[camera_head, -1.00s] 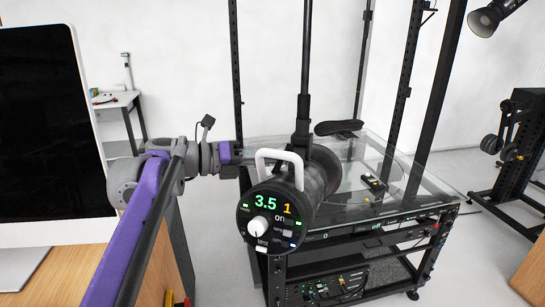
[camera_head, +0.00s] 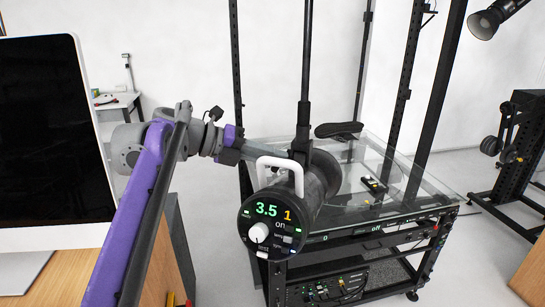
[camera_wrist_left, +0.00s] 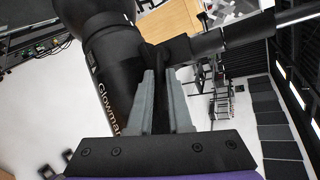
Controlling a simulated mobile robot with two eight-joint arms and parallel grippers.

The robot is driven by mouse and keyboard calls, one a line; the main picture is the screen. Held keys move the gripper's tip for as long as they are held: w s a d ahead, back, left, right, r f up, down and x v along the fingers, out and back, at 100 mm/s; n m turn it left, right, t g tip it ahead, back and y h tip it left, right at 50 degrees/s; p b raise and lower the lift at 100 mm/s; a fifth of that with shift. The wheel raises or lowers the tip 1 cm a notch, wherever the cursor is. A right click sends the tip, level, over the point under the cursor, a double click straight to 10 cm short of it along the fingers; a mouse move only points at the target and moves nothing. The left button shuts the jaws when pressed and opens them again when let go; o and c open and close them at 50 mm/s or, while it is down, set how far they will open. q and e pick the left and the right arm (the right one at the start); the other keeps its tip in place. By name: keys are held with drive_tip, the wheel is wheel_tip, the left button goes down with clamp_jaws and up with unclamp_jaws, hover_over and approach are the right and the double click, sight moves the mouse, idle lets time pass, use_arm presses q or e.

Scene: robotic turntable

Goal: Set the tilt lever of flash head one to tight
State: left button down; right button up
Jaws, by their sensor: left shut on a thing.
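Flash head one is a black cylinder (camera_head: 322,183) with a white handle and a rear panel (camera_head: 268,228) showing "3.5", "1" and "on". It hangs on a dark vertical pole. My left gripper (camera_head: 280,155) reaches in from the left, behind the white handle (camera_head: 262,170), at the bracket (camera_head: 300,146). In the left wrist view my left gripper (camera_wrist_left: 161,76) is shut on a dark part at the bracket beside the head's body (camera_wrist_left: 110,60), marked "Glowmar". That part is mostly hidden between the fingers; I take it for the tilt lever. Its exact setting cannot be told. My right gripper is not in view.
A glass-topped turntable rig (camera_head: 400,190) stands behind and right of the head. A large monitor (camera_head: 45,130) stands on a wooden desk at left. Another lamp (camera_head: 485,22) hangs at upper right. White floor is clear between the rigs.

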use_arm(q)
drive_tip(key=c, duration=0.8)
unclamp_jaws()
drive_tip(key=shift+c, duration=0.2)
drive_tip(key=v, duration=0.7)
drive_tip(key=shift+a, duration=0.2)
